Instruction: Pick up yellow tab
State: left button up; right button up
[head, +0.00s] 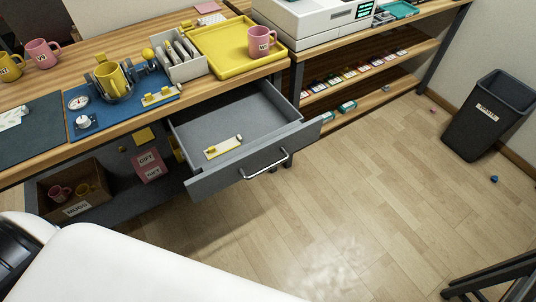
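A pale strip (224,147) with small yellow pieces at its ends lies flat in the open grey drawer (245,110). A similar strip with yellow pieces (160,96) lies on the blue mat (95,124) on the table. A yellow square piece (144,134) shows below the table edge, left of the drawer. I cannot tell which of these is the yellow tab. A yellow mug (110,78) stands in a metal holder on the blue mat. Neither of my grippers is in view.
A yellow tray (207,48) holds a pink mug (261,42). A grey box (182,68) stands left of it. The drawer juts out with its handle (265,163) over the floor. A dark bin (488,115) stands at right. The wooden floor (370,190) is mostly clear.

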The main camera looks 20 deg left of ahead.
aim_at(212, 150)
jog(key=u, duration=1.15)
